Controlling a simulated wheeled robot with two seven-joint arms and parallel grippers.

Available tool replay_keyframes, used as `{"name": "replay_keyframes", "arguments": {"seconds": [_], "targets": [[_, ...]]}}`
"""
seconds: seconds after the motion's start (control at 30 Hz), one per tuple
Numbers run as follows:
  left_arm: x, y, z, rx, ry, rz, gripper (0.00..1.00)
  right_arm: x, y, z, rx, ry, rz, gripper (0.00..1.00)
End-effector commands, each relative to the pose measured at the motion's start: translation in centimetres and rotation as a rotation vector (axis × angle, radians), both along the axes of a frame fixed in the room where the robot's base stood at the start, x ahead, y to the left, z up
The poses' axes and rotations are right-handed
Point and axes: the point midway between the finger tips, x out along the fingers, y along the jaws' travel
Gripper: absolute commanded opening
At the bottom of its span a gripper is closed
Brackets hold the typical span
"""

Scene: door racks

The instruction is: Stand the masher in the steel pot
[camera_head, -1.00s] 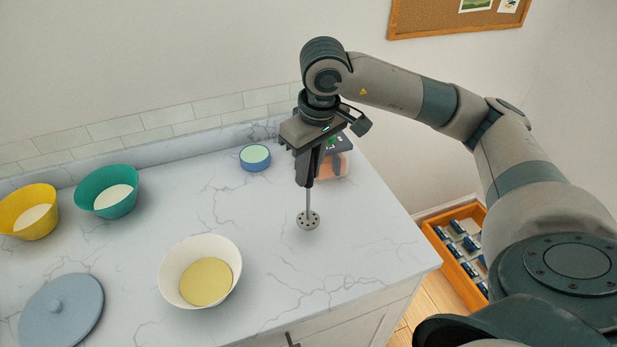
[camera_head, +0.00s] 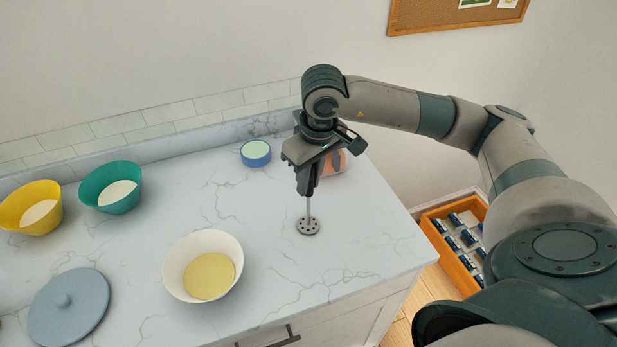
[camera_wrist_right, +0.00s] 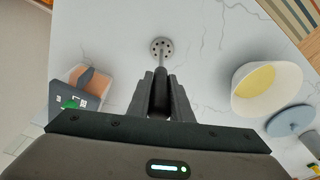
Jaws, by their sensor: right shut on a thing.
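The masher has a thin steel shaft and a round perforated disc (camera_head: 308,226) at its lower end. It hangs upright with the disc down, over the right part of the counter. My right gripper (camera_head: 306,190) is shut on its upper part, which the fingers mostly hide. In the right wrist view the disc (camera_wrist_right: 161,47) shows beyond the gripper (camera_wrist_right: 160,85). I cannot tell whether the disc touches the counter. No steel pot shows in either view. My left gripper is not in view.
A white bowl (camera_head: 230,243) stands left of the masher on the marble counter (camera_head: 340,255). A teal bowl (camera_head: 95,182), yellow bowl (camera_head: 20,192), blue-grey lid (camera_head: 85,300) and blue cup (camera_head: 256,158) stand further left. A box (camera_wrist_right: 88,84) is partly behind my gripper. An orange crate (camera_head: 448,262) is beyond the right edge.

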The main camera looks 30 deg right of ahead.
Motion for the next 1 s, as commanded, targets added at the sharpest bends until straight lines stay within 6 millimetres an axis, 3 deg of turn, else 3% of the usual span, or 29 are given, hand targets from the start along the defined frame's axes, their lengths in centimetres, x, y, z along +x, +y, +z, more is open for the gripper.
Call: {"name": "replay_keyframes", "arguments": {"seconds": [0.27, 0.3, 0.37, 0.87, 1.0], "targets": [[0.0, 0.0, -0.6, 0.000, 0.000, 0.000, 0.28, 0.0, 0.0, -0.4, 0.001, 0.000, 0.000, 0.00], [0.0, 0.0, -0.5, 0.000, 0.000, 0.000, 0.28, 0.0, 0.0, -0.2, 0.001, 0.000, 0.000, 0.26], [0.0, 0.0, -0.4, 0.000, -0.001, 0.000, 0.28, 0.0, 0.0, -0.2, 0.001, 0.000, 0.000, 0.38], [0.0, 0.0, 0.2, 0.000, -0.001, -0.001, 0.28, 0.0, 0.0, 0.3, 0.000, 0.000, 0.000, 0.38], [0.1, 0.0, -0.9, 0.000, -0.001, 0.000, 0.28, -0.1, 0.0, 1.1, 0.001, -0.004, 0.000, 0.38]]}}
